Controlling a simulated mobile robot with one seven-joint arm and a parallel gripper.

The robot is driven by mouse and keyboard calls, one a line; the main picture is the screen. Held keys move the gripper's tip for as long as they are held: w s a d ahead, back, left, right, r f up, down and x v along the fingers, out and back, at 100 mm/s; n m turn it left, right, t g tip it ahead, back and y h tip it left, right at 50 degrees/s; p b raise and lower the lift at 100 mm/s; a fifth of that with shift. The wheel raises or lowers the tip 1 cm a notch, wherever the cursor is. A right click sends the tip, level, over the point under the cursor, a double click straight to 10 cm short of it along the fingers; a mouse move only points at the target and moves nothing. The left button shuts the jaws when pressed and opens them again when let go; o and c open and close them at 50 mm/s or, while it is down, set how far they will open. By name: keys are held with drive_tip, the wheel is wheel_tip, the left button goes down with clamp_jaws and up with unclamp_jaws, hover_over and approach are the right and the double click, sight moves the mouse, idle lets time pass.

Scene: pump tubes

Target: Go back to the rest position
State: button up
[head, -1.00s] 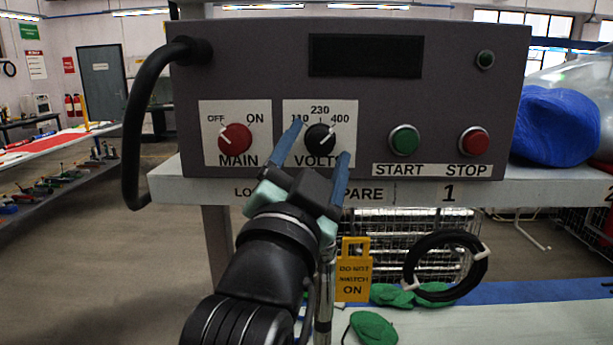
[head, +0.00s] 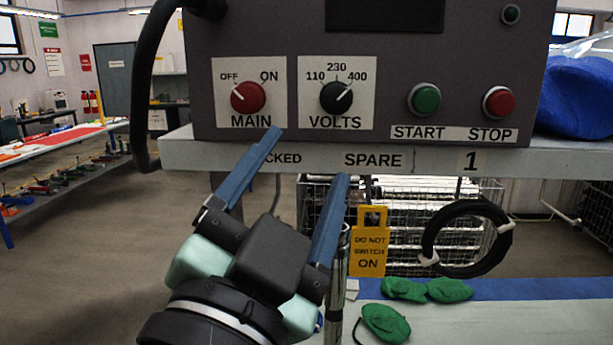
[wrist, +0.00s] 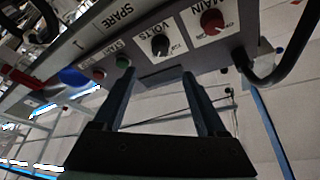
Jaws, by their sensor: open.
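My gripper (head: 308,155) is open and empty in the head view, its two blue fingers spread apart. It stands in front of and below the grey control box (head: 390,75), apart from the VOLTS knob. The black VOLTS knob (head: 336,97) has its white mark turned toward 400. The red MAIN knob (head: 248,97) has its mark toward the upper left, by OFF.
The shelf edge (head: 435,158) runs under the box. A yellow DO NOT SWITCH ON tag (head: 368,250) and a black cable coil (head: 430,240) hang below it. Green cloth-like pieces (head: 386,323) lie on the bench. A thick black cable (head: 138,95) hangs at left.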

drive_tip(key=s+d+r+n+t+y, duration=0.1)
drive_tip(key=s+r+n+t+y, duration=0.1)
drive_tip(key=r+n, duration=0.3)
drive_tip(key=s+d+r+n+t+y, duration=0.1)
drive_tip(key=s+r+n+t+y, duration=0.1)
drive_tip(key=s+r+n+t, duration=0.1)
wheel_tip(320, 180, up, 3)
drive_tip(key=shift+d+r+n+t+y, duration=0.15)
drive_tip(key=shift+d+n+t+y, duration=0.25)
drive_tip(key=shift+n+t, duration=0.5)
